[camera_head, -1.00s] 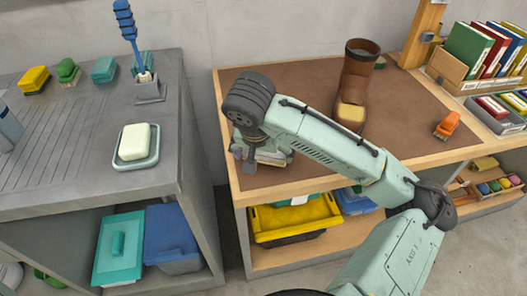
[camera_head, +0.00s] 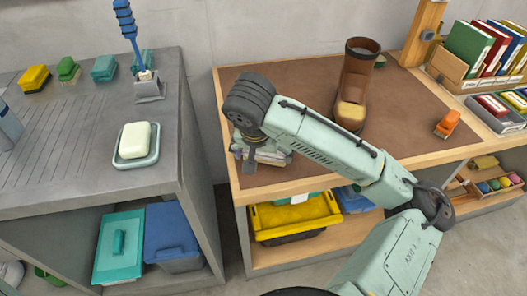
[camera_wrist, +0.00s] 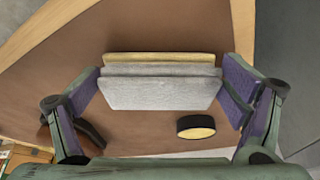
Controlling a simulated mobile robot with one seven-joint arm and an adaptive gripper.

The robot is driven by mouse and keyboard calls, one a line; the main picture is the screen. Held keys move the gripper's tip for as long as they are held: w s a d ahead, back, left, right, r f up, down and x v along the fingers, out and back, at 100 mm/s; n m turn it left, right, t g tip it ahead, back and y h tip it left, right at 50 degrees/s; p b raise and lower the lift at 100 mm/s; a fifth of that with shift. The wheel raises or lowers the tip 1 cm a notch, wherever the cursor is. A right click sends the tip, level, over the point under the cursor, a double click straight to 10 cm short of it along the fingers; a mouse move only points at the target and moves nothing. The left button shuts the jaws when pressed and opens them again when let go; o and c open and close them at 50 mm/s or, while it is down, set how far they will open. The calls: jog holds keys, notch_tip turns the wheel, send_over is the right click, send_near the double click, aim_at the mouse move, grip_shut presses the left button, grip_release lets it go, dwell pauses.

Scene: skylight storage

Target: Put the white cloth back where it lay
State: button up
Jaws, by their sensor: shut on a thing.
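The white cloth (camera_wrist: 160,93) is folded into a flat pad and sits between the purple finger pads of my gripper (camera_wrist: 162,85) in the wrist view. My gripper is shut on its two short ends. A yellow layer (camera_wrist: 160,57) shows along the cloth's far side; whether they touch is unclear. In the head view my gripper (camera_head: 256,158) is low over the left front of the brown-topped bench (camera_head: 310,172), with the pale folded cloth (camera_head: 272,156) partly hidden behind it. I cannot tell whether the cloth rests on anything.
A black round tin with a yellow top (camera_wrist: 196,127) lies close to the cloth. A brown boot (camera_head: 356,85) stands behind my arm, and an orange object (camera_head: 447,124) lies to the right. A grey counter (camera_head: 80,170) stands left, across a gap.

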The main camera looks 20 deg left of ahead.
jog(key=shift+f, duration=0.4)
dwell(0.3)
jog(key=o, duration=1.7)
jog(key=shift+r, duration=0.1)
jog(key=shift+p+v, duration=2.75)
jog(key=shift+p, duration=0.1)
jog(key=shift+v, duration=1.15)
jog(key=v, duration=1.2)
